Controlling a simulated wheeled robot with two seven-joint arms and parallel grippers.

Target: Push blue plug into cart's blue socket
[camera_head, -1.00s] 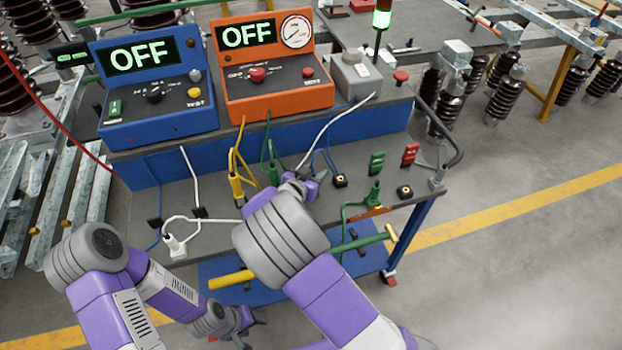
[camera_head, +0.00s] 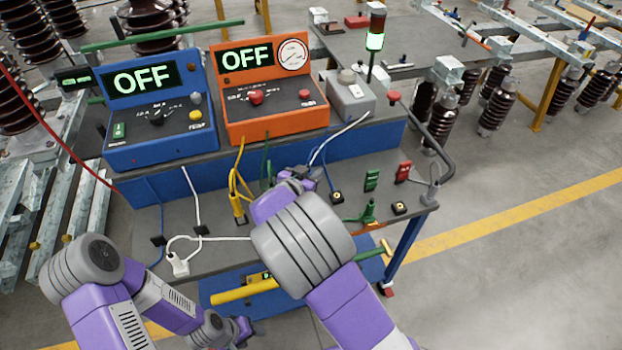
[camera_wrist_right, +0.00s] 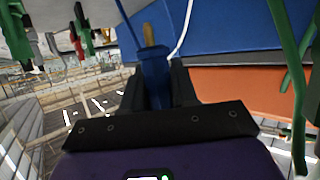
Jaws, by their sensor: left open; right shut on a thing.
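My right gripper (camera_head: 300,177) is over the cart's shelf, close to the blue front panel below the orange box. In the wrist view the blue plug (camera_wrist_right: 155,76) stands between its fingers, brass tip pointing away from the palm. The gripper is shut on it. In the head view the wrist and hand hide most of the plug. A blue cable (camera_head: 327,172) runs down beside the hand. Which socket is blue I cannot tell; a dark socket with a yellowish centre (camera_head: 337,197) lies right of the hand. My left gripper (camera_head: 228,330) is low, in front of the cart, open and empty.
The cart's top holds a blue box (camera_head: 155,155) and an orange box (camera_head: 276,125), both showing OFF. Yellow plug (camera_head: 238,207), white plug (camera_head: 178,264) and green plug (camera_head: 368,211) with their cables crowd the shelf (camera_head: 215,257). Open floor lies to the right.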

